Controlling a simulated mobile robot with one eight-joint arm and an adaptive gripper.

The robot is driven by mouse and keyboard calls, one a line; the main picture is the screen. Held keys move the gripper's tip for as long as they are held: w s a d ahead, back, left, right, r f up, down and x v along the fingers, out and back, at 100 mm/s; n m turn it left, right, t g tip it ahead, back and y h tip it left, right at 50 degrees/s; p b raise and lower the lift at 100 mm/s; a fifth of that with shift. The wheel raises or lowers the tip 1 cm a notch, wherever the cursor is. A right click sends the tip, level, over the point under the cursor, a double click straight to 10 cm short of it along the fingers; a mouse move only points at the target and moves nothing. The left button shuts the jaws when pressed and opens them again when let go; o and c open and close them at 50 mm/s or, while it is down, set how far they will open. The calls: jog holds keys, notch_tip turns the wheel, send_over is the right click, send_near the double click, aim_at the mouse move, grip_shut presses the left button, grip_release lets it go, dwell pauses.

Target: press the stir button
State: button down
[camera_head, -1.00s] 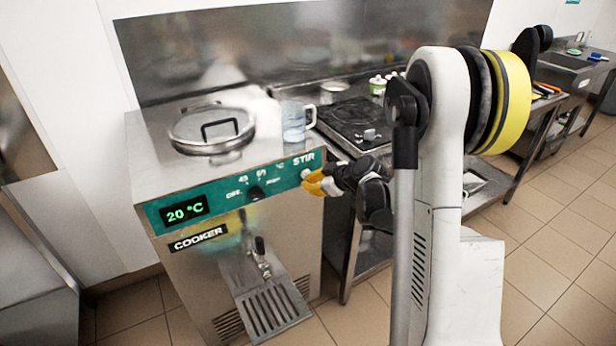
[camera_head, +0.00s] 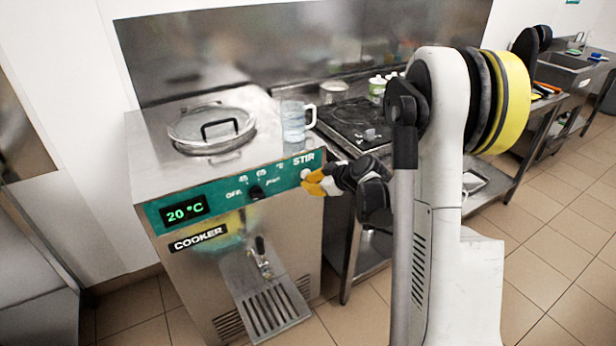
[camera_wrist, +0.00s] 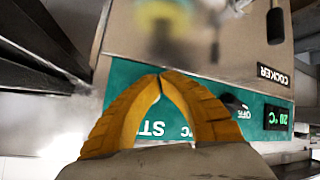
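The cooker (camera_head: 275,225) is a steel box with a green control panel (camera_head: 232,190) reading 20 °C. The white stir button (camera_head: 306,173) sits under the STIR label (camera_head: 303,159) at the panel's right end. My gripper (camera_head: 310,184) has yellow fingers and is at the button, partly overlapping it. I cannot tell whether they touch. In the wrist view my gripper (camera_wrist: 160,76) has its fingertips together, with nothing between them, over the upside-down panel (camera_wrist: 262,110). The button is hidden behind the fingers there.
A glass lid (camera_head: 211,128) and a clear jug (camera_head: 294,122) stand on top of the cooker. A black dial (camera_head: 256,192) is left of the button. A hob (camera_head: 350,118) stands to the right. A spout and drip tray (camera_head: 270,305) project from the front.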

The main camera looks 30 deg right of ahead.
jog(key=shift+w, duration=0.4)
jog(key=shift+s, duration=0.1)
jog(key=shift+s+a, duration=0.1)
jog(key=shift+s, duration=0.25)
jog(key=s+b, duration=0.1)
jog(key=s, duration=0.5)
dwell(0.5)
dwell(2.0)
